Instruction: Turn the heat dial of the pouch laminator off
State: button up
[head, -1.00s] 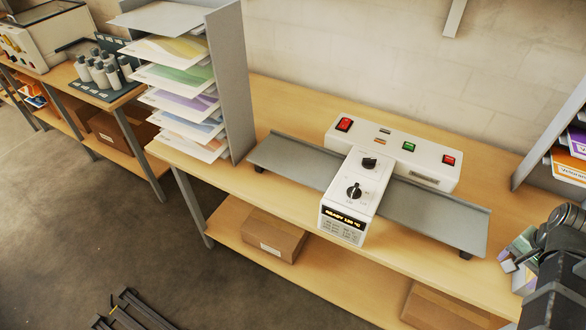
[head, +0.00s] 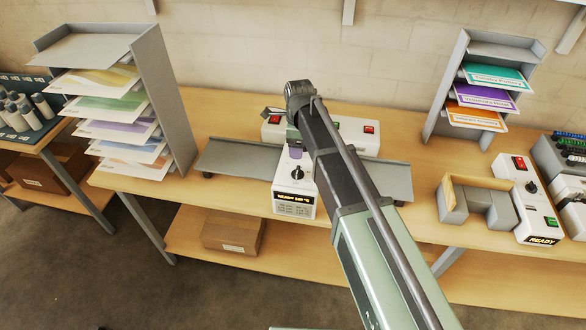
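The white pouch laminator (head: 284,184) stands on the wooden bench with grey trays at both sides. Its front display is lit and appears to read READY with a temperature. The black front dial (head: 297,170) on its top is visible. A second dial behind it, seen earlier, is now hidden by my gripper and arm. I cannot read the dial labels. My gripper (head: 295,150) points down over the top of the laminator, just behind the front dial. I cannot tell whether it touches the hidden dial. Its fingers are too small and covered to judge their opening.
A paper shelf (head: 165,100) stands on the left, another sorter (head: 447,85) at the back right. A second machine (head: 527,200) with its own dial and READY display and a grey-and-wood block (head: 478,202) are to the right. A box (head: 232,232) lies below.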

aim_at(298, 169)
notch_tip(298, 169, down, 11)
jog(key=b, duration=1)
jog(key=shift+r, duration=0.15)
jog(key=c, duration=0.9)
